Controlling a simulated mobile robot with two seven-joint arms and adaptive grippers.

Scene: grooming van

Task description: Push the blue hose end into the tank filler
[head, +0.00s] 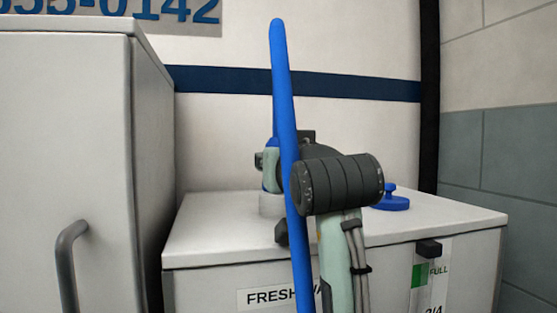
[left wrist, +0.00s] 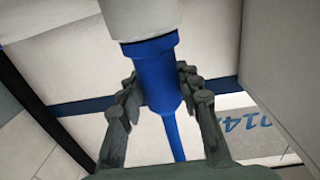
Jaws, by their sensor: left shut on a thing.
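The white tank (head: 440,222) stands against the van wall with a "FRESH" label on its front. Its pale, round filler (head: 270,204) rises from the top, and also shows at the top of the left wrist view (left wrist: 145,18). My left gripper (head: 268,162) is shut on the blue hose end (left wrist: 155,62), directly above the filler. The hose end's collar meets the filler's rim in the left wrist view; how deep it sits is hidden. The blue hose (head: 282,100) arcs up and runs down in front of my wrist. My right gripper is not in view.
A blue cap (head: 392,199) lies on the tank top, right of my wrist. A white cabinet (head: 70,150) with a grey handle (head: 68,265) stands close on the left. A black vertical strip (head: 428,110) and tiled wall (head: 500,130) are at the right. The tank top's front right is clear.

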